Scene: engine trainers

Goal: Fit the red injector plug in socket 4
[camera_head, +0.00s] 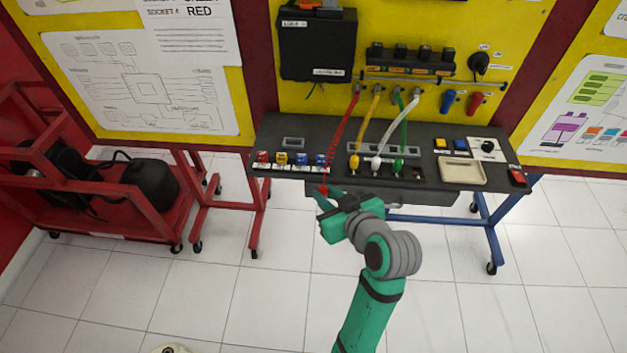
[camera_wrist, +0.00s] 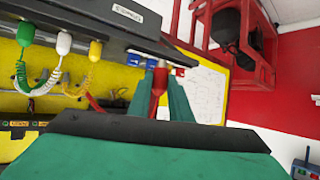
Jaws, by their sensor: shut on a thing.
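My gripper (camera_head: 326,199) is shut on the red injector plug (camera_wrist: 160,78), just in front of the bench's front edge. The plug shows small and partly covered by the jaws in the head view (camera_head: 323,189). Its red coiled cord (camera_head: 340,130) runs up to the yellow panel. In the socket row on the bench, the yellow plug (camera_head: 354,162), white plug (camera_head: 376,162) and green plug (camera_head: 397,165) stand upright. A dark spot right of the green plug (camera_head: 418,173) holds no plug; its number is not readable. In the wrist view the green plug (camera_wrist: 22,35) hangs at the left.
Small blue, yellow and red connectors (camera_head: 281,158) stand in a row left of the sockets. A beige tray (camera_head: 461,171) lies at the right of the dark bench (camera_head: 430,140). Several coiled cords hang above the sockets. The floor before the bench is clear.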

